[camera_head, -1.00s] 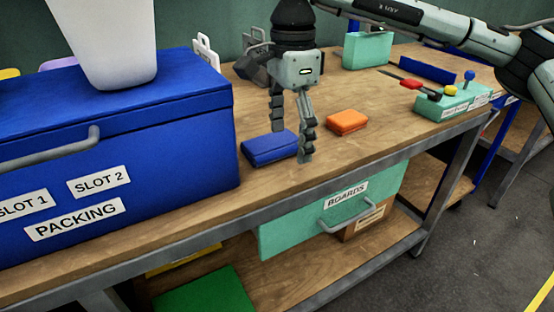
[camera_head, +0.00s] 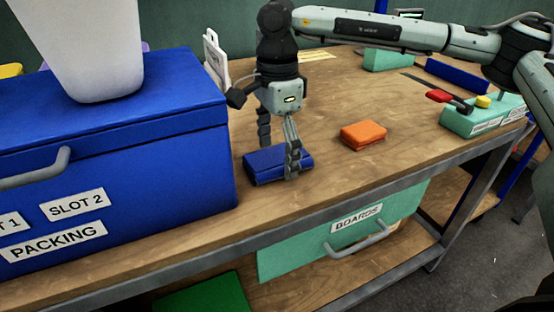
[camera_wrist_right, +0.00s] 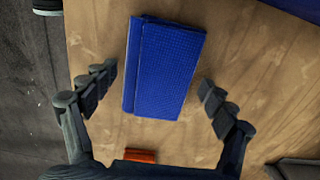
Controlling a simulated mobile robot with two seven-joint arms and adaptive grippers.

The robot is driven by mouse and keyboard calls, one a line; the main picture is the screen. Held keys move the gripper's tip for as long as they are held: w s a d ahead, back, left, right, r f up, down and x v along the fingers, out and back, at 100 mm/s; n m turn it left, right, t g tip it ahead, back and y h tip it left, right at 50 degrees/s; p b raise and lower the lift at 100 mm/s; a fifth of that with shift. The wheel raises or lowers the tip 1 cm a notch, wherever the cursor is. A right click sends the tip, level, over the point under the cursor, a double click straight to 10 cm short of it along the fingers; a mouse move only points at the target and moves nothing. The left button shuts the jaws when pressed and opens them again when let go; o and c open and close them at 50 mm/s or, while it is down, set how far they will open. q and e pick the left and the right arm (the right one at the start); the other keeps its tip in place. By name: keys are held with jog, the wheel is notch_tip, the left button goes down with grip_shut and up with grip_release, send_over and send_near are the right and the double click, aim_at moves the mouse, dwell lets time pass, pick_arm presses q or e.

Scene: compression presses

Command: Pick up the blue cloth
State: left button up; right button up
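The blue cloth (camera_head: 265,172) lies folded flat on the wooden bench, just right of the big blue box. My right gripper (camera_head: 279,156) points down over it, fingers apart, one finger on its near side and one behind. In the right wrist view the cloth (camera_wrist_right: 163,68) shows between the spread fingers of the right gripper (camera_wrist_right: 157,85), with bare wood seen between each finger and the cloth. The gripper is open and holds nothing. My left gripper is not in view.
An orange folded cloth (camera_head: 363,135) lies to the right on the bench (camera_head: 330,185). The blue packing box (camera_head: 180,130) stands close on the left, with a white container (camera_head: 85,50) above it. A teal control box (camera_head: 485,115) with knobs stands farther right.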

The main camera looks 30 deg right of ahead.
aim_at(278, 157)
jog(key=c, duration=1.1)
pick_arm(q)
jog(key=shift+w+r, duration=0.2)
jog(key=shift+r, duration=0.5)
pick_arm(e)
notch_tip(278, 157, up, 10)
jog(key=o, duration=0.5)
jog(key=c, duration=0.5)
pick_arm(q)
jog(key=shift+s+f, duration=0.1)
pick_arm(e)
jog(key=shift+s, duration=0.1)
